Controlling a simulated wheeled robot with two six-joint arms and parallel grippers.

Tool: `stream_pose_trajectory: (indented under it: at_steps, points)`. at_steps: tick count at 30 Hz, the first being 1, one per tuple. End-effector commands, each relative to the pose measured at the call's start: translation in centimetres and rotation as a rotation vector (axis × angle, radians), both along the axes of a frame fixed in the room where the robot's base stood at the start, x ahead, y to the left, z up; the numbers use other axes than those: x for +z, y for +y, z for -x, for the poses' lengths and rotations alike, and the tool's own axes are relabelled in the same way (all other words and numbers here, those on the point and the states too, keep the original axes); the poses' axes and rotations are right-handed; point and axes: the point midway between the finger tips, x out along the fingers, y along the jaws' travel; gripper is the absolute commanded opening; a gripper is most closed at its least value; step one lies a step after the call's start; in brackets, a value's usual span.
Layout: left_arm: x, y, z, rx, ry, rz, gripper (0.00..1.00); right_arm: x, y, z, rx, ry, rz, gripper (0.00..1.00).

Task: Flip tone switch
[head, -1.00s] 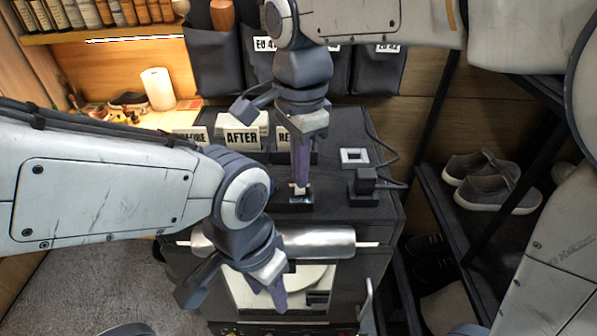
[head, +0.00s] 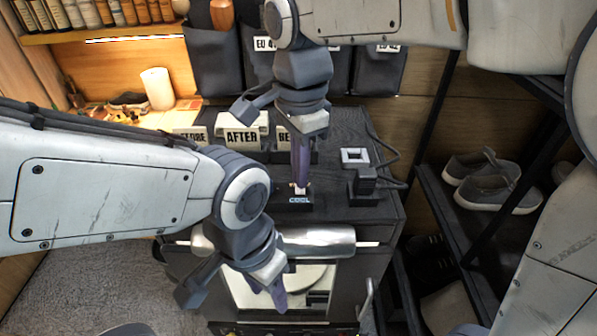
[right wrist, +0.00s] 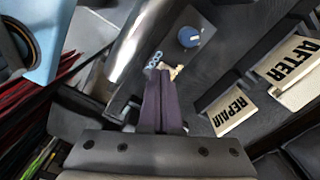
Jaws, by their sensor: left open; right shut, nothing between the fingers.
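The tone switch (head: 297,200) is a small black block on top of the dark cabinet, with a pale lever (head: 299,189) and a front label reading "COOL". My right gripper (head: 301,180) is shut and empty, pointing down with its purple fingertips at the lever. In the right wrist view the shut fingers (right wrist: 163,82) end right beside the cream lever (right wrist: 177,71), next to the label (right wrist: 153,63). Whether they touch it I cannot tell. My left gripper (head: 280,297) is open, low in front of the cabinet opening, away from the switch.
Label cards, one reading "AFTER" (head: 242,138), stand behind the switch. A black block with a cable (head: 364,184) and a pale square frame (head: 354,156) are to its right. A blue knob (right wrist: 189,37) shows near the switch. Grey sneakers (head: 492,182) sit on a right shelf.

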Motion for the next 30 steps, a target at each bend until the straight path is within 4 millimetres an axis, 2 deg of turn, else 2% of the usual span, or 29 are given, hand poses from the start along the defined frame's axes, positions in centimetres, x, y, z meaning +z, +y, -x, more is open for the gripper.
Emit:
stream_pose_trajectory:
  at_steps: [30]
  points:
    - [-1.1,0.0,0.0,0.000,0.000,0.000,0.50,-1.6,0.0,0.0,0.000,0.001,0.000,0.00]
